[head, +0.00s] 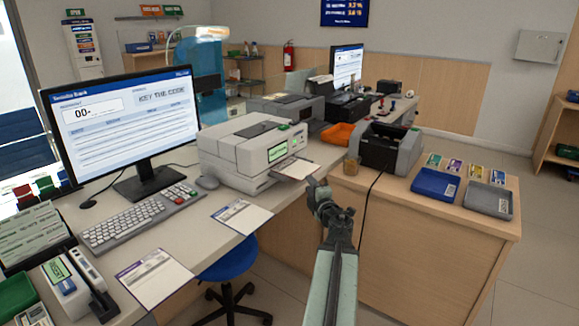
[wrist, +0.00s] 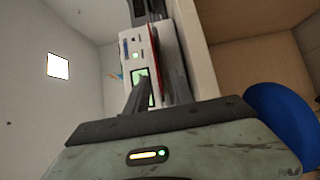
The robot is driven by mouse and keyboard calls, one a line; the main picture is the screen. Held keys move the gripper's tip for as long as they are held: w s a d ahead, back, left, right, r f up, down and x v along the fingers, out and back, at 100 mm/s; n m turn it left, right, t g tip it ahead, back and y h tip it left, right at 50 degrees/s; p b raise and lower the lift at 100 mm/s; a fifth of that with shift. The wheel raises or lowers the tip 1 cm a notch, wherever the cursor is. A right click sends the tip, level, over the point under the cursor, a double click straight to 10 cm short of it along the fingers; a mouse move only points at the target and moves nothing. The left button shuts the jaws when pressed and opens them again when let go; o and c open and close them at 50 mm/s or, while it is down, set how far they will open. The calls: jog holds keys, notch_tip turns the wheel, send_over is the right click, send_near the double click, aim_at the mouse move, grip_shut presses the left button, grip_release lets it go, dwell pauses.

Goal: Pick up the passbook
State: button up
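A pale booklet that looks like the passbook (head: 297,170) sticks out from the front of the white printer (head: 245,150) on the counter in the head view. My gripper (head: 317,183) is just right of and slightly below the booklet's outer end, apparently apart from it. Its fingers look spread with nothing clearly between them. In the wrist view my gripper (wrist: 158,95) points at the printer (wrist: 140,50) with its green screen. A thin reddish strip shows beside the printer there; I cannot tell whether it is the booklet's edge.
Two more sheets or booklets lie on the counter (head: 242,216) (head: 154,277), near the keyboard (head: 142,217) and monitor (head: 122,120). A blue stool (head: 229,259) is below.

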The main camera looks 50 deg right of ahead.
aim_at(305, 173)
jog(key=x, duration=0.8)
jog(key=shift+s+d+r+p, duration=0.2)
jog(key=shift+r+p, duration=0.1)
jog(key=shift+a, duration=0.1)
grip_shut()
